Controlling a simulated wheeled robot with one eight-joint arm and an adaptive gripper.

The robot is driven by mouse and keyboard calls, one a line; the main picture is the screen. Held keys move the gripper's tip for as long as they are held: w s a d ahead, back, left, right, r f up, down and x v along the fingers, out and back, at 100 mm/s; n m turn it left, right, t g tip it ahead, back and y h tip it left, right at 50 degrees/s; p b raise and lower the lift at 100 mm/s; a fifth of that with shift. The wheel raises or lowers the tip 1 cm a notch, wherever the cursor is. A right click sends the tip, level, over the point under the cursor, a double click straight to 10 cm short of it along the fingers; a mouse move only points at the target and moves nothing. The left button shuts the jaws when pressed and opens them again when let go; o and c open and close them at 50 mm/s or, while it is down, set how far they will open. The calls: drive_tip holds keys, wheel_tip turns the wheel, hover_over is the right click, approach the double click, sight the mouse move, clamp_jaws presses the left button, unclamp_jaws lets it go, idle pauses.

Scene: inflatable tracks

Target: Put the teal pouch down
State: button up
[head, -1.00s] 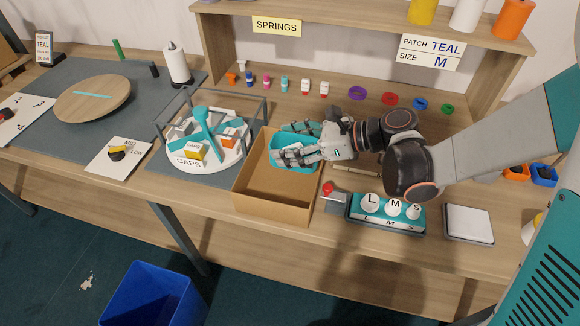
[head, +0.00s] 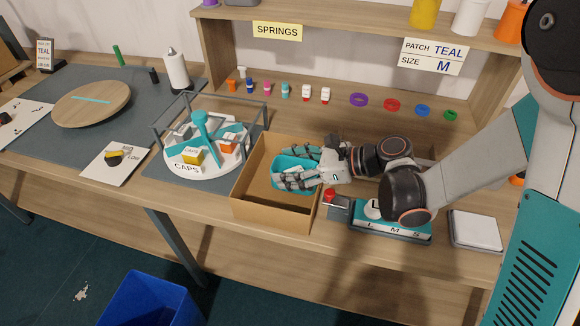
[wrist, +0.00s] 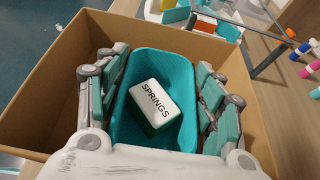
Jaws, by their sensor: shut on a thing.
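The teal pouch (head: 284,163) is an open, tray-like teal container. It is inside the open cardboard box (head: 270,209), towards its right side. A white block (wrist: 156,103) lettered SPRINGS lies in the pouch, as the wrist view shows. My gripper (head: 281,167) is shut on the pouch (wrist: 152,64), with a finger along each long side. The gripper reaches in over the box's right wall. The underside of the pouch is hidden, so I cannot tell whether it touches the box floor.
A round caps carousel (head: 183,169) in a grey frame stands left of the box. A red-buttoned device (head: 330,196) and a teal size holder (head: 405,229) stand close on the right. The left part of the box floor is bare. A blue bin (head: 150,299) stands on the floor.

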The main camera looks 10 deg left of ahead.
drive_tip(key=shift+f+b, duration=0.4)
drive_tip(key=shift+f, duration=0.05)
drive_tip(key=o, duration=1.1)
drive_tip(key=shift+r, duration=0.1)
drive_tip(key=shift+r+p, duration=0.55)
drive_tip(key=shift+p, duration=0.15)
drive_tip(key=p+v, duration=0.3)
drive_tip(key=v, duration=0.9)
drive_tip(key=shift+r, duration=0.1)
